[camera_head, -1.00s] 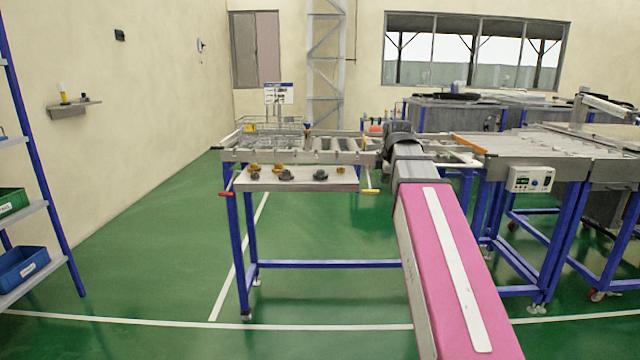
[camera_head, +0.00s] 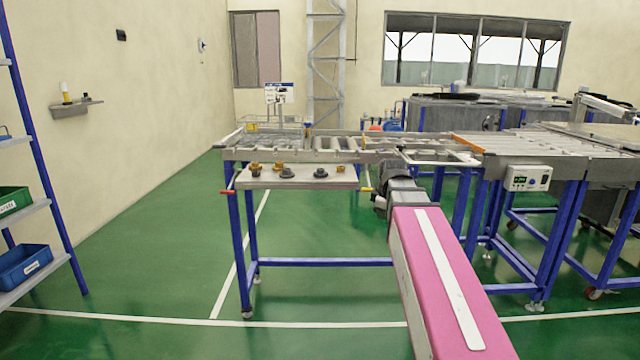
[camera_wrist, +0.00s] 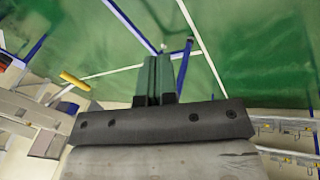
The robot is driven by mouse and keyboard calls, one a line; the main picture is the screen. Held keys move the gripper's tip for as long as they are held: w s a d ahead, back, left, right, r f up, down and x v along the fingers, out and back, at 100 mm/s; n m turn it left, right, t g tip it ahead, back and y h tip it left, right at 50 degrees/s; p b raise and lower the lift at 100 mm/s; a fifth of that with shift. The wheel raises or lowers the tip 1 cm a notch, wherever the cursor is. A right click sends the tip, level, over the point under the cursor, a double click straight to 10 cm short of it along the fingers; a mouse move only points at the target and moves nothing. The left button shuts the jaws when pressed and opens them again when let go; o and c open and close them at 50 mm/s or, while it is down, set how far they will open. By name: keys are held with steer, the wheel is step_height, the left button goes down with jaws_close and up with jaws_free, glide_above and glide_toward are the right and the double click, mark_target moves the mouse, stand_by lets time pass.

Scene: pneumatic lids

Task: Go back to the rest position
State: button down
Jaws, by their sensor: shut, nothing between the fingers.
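My gripper (camera_wrist: 162,62) shows in the wrist view with its two dark fingers pressed together and nothing between them. It is over the green floor (camera_wrist: 235,40), with blue frame legs and white floor lines beyond it. In the head view my pink arm reaches forward to the right part of the conveyor stand. Its far end hangs just in front of the stand, below the roller level. The fingers themselves cannot be made out in the head view.
The roller conveyor (camera_head: 335,156) has a small front shelf (camera_head: 300,180) with several yellow and dark knob-like parts. A control box (camera_head: 527,178) hangs on the right conveyor. A rack with a blue bin (camera_head: 24,266) stands at left. Floor between rack and stand is clear.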

steer(key=s+f+m+g, duration=0.1)
steer(key=s+f+m, duration=0.3)
steer(key=f, duration=0.5)
steer(key=s+a+f+m+g, duration=0.1)
steer(key=s+f+m, duration=0.3)
steer(key=f, duration=0.6)
steer(key=s+f+m+g, duration=0.2)
steer(key=s+f+m, duration=0.3)
steer(key=f, duration=0.5)
steer(key=shift+s+a, duration=0.3)
steer(key=shift+s, duration=0.55)
